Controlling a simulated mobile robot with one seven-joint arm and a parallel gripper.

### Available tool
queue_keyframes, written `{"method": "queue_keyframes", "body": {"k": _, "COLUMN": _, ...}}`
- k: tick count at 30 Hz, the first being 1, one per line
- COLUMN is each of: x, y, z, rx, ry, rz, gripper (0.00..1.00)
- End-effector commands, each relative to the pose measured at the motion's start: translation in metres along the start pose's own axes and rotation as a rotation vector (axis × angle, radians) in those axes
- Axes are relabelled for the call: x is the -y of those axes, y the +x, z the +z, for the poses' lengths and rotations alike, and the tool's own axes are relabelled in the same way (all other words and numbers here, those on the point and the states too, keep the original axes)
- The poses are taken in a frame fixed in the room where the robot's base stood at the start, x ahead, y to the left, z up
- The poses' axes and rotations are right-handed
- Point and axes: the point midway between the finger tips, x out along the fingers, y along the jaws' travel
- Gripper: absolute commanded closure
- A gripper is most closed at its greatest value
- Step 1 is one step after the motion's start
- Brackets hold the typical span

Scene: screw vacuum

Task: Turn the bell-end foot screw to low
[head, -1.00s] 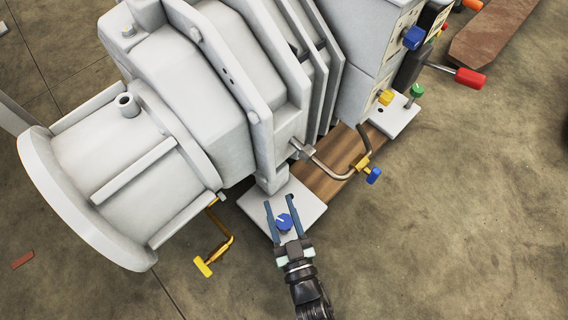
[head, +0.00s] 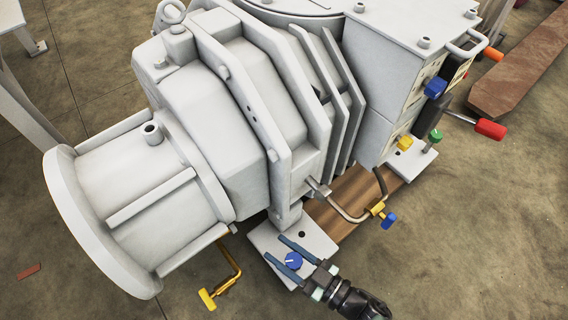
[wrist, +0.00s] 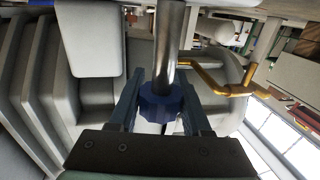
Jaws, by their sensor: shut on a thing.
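The bell-end foot screw has a blue knob (head: 293,261) with a pale pointer mark on top. It sits at the white foot plate (head: 322,245) beside the wide bell end (head: 90,220) of the pump. My gripper (head: 275,248) comes in from the lower right and is shut on the knob, one finger on each side. In the wrist view the knob (wrist: 160,103) sits between both fingers, with the metal screw shaft (wrist: 170,40) running up from it. The low mark cannot be made out.
A brass crank handle (head: 228,280) hangs to the left of the foot plate. A bent pipe with a brass valve and blue knob (head: 389,220) is to the right. The far foot has a green knob (head: 436,136). A red-tipped lever (head: 490,128) sticks out right. Floor at lower right is clear.

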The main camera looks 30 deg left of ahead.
Motion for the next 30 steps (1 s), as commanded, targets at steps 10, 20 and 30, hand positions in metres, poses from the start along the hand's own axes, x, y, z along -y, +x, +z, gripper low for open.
{"method": "queue_keyframes", "body": {"k": 10, "x": 0.0005, "y": 0.0006, "z": -0.0004, "rx": -0.001, "ry": -0.001, "rz": -0.044, "gripper": 1.0}}
{"method": "queue_keyframes", "body": {"k": 20, "x": 0.0005, "y": 0.0004, "z": -0.0005, "rx": -0.001, "ry": -0.002, "rz": -0.044, "gripper": 1.0}}
{"method": "queue_keyframes", "body": {"k": 30, "x": 0.0011, "y": 0.0, "z": -0.0003, "rx": -0.001, "ry": -0.001, "rz": -0.045, "gripper": 0.22}}
